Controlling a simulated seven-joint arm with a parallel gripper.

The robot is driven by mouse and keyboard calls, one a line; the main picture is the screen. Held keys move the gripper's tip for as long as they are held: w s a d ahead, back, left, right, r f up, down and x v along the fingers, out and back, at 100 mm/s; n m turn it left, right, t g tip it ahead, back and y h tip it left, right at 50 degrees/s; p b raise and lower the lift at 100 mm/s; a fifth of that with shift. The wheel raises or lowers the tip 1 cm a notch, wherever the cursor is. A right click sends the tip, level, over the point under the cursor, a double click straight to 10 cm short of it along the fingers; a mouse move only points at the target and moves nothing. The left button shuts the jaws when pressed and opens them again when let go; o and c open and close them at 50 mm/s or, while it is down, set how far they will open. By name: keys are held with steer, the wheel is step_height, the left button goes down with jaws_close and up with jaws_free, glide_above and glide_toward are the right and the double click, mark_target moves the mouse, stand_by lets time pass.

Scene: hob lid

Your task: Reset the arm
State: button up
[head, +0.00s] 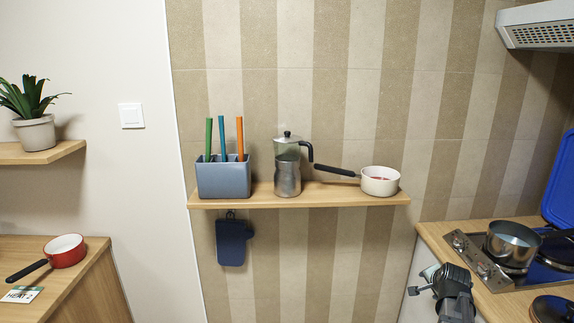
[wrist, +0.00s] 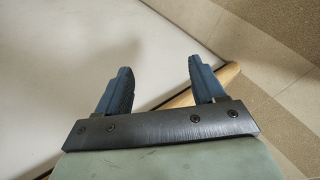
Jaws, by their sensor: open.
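My gripper shows in the wrist view (wrist: 157,85) with its two blue-grey fingers spread apart and nothing between them. A pale surface and part of a wooden edge lie beyond the fingers. In the head view, part of my arm shows at the bottom right, in front of the counter with the hob (head: 466,260). The fingertips cannot be made out there. A steel pot (head: 512,245) stands on the hob, and a blue lid (head: 560,185) stands raised at the right edge of the picture.
A wall shelf (head: 300,200) holds a grey utensil box (head: 223,180), a moka pot (head: 287,175) and a white pan (head: 380,181). A blue mitt (head: 231,243) hangs below. A red pan (head: 65,250) and a card (head: 22,294) lie on the left cabinet. A range hood (head: 540,28) is upper right.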

steer(key=s+a+f+n+g+y, duration=0.1)
steer(key=s+a+f+n+g, duration=0.1)
steer(key=s+a+f, duration=0.6)
steer(key=s+a+f+n+g+y, duration=0.1)
steer(key=a+f+n+g, duration=0.3)
steer(key=f, duration=0.8)
steer(key=s+a+f+n+g+y, duration=0.1)
steer(key=s+a+f, duration=0.4)
steer(key=a+f, duration=0.4)
steer(key=s+a+f+n+g, duration=0.2)
steer(key=s+f, duration=0.3)
steer(key=s, duration=0.4)
steer(key=s+a+f+n+g, duration=0.3)
steer(key=s+a+f, duration=0.1)
steer(key=s, duration=0.6)
steer(key=s+a+f+n+g, duration=0.2)
steer(key=s+f, duration=0.4)
steer(key=s, duration=0.4)
steer(key=shift+s+a+f+g, duration=0.2)
steer(key=shift+a+g, duration=0.3)
steer(key=shift+a, duration=0.5)
steer(key=shift+c, duration=0.5)
